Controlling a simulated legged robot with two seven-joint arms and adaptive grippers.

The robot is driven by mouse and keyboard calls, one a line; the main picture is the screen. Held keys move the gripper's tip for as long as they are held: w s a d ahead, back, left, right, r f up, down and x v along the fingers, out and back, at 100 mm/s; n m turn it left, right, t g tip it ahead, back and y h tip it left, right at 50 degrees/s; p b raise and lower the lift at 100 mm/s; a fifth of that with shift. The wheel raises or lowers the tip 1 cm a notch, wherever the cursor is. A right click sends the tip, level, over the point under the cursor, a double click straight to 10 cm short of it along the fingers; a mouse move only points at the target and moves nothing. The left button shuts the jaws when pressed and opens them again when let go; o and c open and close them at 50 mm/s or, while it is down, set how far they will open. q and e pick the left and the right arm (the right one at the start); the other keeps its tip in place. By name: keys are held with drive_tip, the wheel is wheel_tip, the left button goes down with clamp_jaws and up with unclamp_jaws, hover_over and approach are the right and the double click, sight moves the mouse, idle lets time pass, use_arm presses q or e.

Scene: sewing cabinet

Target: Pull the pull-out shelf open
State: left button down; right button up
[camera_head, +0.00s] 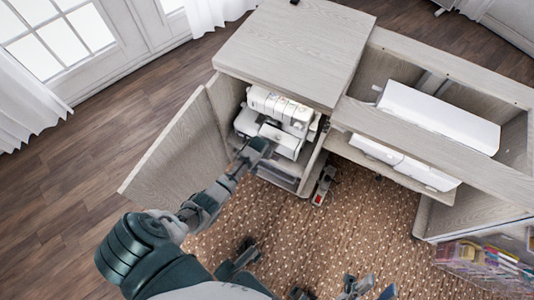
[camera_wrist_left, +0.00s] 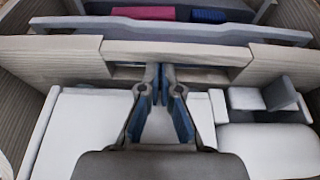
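The pull-out shelf (camera_wrist_left: 75,57) shows in the left wrist view as a pale wood front edge with a cut-out notch in its middle. In the head view it lies low in the open left compartment, under a white sewing machine (camera_head: 283,108), mostly hidden by the machine and my arm. My left gripper (camera_head: 258,146) reaches into the compartment. In the left wrist view its fingertips (camera_wrist_left: 160,76) are close together at the notch, with nothing visible between them; contact is unclear. My right gripper (camera_head: 369,285) is low in the head view, fingers apart, empty, away from the cabinet.
The cabinet door (camera_head: 180,153) stands open at the left. A grey rail (camera_wrist_left: 190,30) with pink and blue items behind it lies beyond the shelf front. A long white machine (camera_head: 437,117) sits in the right section. The dotted rug (camera_head: 320,235) in front is mostly clear.

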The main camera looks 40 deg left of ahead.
drive_tip(key=w+d+f+n+g+p, duration=0.1)
drive_tip(key=w+f+g+p, duration=0.25)
drive_tip(key=f+g, duration=0.3)
drive_tip(key=w+f+n+g+p, duration=0.1)
drive_tip(key=w+f+g+p, duration=0.1)
drive_tip(key=f+g+p, duration=0.35)
drive_tip(key=s+d+f+g+h+p, duration=0.25)
drive_tip(key=s+f+g, duration=0.25)
drive_tip(key=s+g, duration=0.25)
drive_tip(key=s+d+f+g+h+p, duration=0.2)
drive_tip(key=s+d+f+g, duration=0.25)
drive_tip(key=s+g, duration=0.35)
use_arm(q)
drive_tip(key=s+d+p, duration=0.2)
drive_tip(key=s+d, duration=0.2)
drive_tip(key=s, duration=1.2)
drive_tip(key=s+d+p, duration=0.2)
drive_tip(key=s+d, duration=0.2)
drive_tip(key=s, duration=1.3)
drive_tip(key=shift+s+p, duration=0.3)
drive_tip(key=shift+p, duration=0.1)
use_arm(e)
wheel_tip(320, 180, down, 15)
drive_tip(key=s+a+t, duration=0.1)
drive_tip(key=shift+s+a+f, duration=0.15)
drive_tip(key=shift+s+f, duration=0.05)
drive_tip(key=shift+s, duration=0.05)
